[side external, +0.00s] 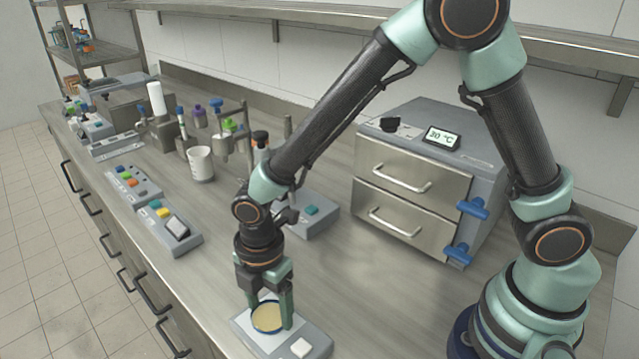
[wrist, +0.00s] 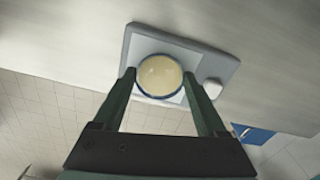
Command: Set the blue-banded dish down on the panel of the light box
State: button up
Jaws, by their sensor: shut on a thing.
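The blue-banded dish (side external: 266,317) is round, with pale yellow contents and a blue rim band. My gripper (side external: 268,308) points down at the front of the bench, its two green fingers shut on opposite sides of the dish. The dish also shows between the fingertips in the wrist view (wrist: 159,75). The light box (side external: 318,338) is a low grey box with a white panel (side external: 248,322) and a white button. The dish is over the panel, which shows around it in the wrist view (wrist: 160,47). I cannot tell whether the dish touches the panel.
A grey drawer cabinet (side external: 415,168) with blue handles and a 30 °C display stands behind right. Left are control boxes (side external: 165,228), a white beaker (side external: 200,164) and stands. The light box is close to the bench's front edge. Bare bench lies between it and the cabinet.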

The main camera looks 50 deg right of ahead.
aim_at(270, 312)
jog(key=o, duration=1.2)
jog(key=shift+f, duration=0.15)
jog(key=shift+o, duration=0.2)
notch_tip(270, 312, up, 12)
jog(key=s+d+r+m+t, duration=0.2)
jog(key=d+r+m, duration=0.2)
jog(key=d+m, duration=0.6)
jog(key=s+d+r+m+t, duration=0.2)
jog(key=d+r+m, duration=0.3)
jog(key=d+m, duration=0.5)
jog(key=shift+d+r+t, duration=0.15)
jog(key=shift+d+t, duration=0.45)
jog(key=shift+t, duration=0.2)
